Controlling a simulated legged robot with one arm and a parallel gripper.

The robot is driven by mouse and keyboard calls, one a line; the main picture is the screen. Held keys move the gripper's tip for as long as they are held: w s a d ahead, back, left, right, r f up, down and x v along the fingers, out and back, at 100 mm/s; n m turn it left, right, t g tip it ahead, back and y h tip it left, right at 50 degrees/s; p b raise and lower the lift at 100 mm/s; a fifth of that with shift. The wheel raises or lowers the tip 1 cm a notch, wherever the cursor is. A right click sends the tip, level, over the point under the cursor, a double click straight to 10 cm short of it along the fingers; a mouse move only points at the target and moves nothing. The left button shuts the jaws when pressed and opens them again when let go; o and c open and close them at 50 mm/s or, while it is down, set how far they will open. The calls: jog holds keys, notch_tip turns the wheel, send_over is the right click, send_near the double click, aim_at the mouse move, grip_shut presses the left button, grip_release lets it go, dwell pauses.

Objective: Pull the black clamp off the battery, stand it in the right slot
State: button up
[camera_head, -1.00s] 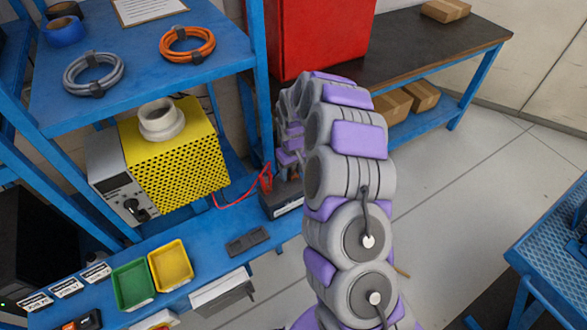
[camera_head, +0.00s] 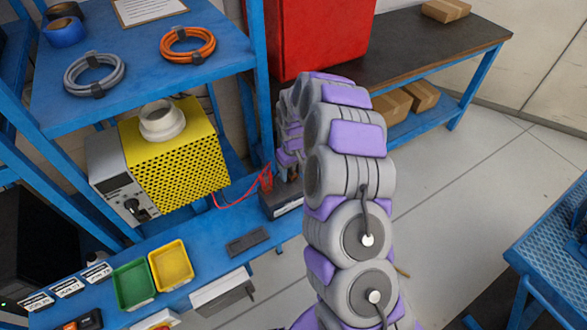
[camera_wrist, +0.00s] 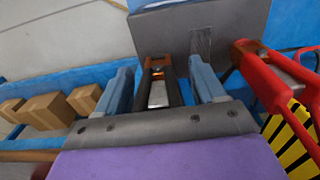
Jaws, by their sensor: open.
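In the wrist view my gripper (camera_wrist: 163,72) is open. Its two blue-grey fingers stand either side of the black clamp (camera_wrist: 158,93), with a visible gap on each side. The clamp has copper-orange jaws and points at a grey block, probably the battery (camera_wrist: 180,32); its bite is hard to make out. In the head view the dark battery (camera_head: 280,203) sits on the blue shelf, partly behind my arm, which also hides most of the gripper and the black clamp. A dark holder (camera_head: 247,242) with two side-by-side recesses, probably the slots, lies left of the battery.
A red clamp (camera_wrist: 275,78) is close right of my gripper; its red cable (camera_head: 236,199) runs to the yellow charger (camera_head: 175,160). Green (camera_head: 133,285) and yellow (camera_head: 171,266) trays lie left of the holder. A blue shelf post (camera_head: 259,80) stands close to my arm.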

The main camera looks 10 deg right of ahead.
jog(key=shift+c, duration=0.2)
grip_shut()
dwell(0.6)
jog(key=shift+r, duration=0.2)
jog(key=shift+r+p, duration=0.9)
jog(key=shift+r, duration=1.95)
jog(key=shift+r+p, duration=0.75)
jog(key=shift+r, duration=1.7)
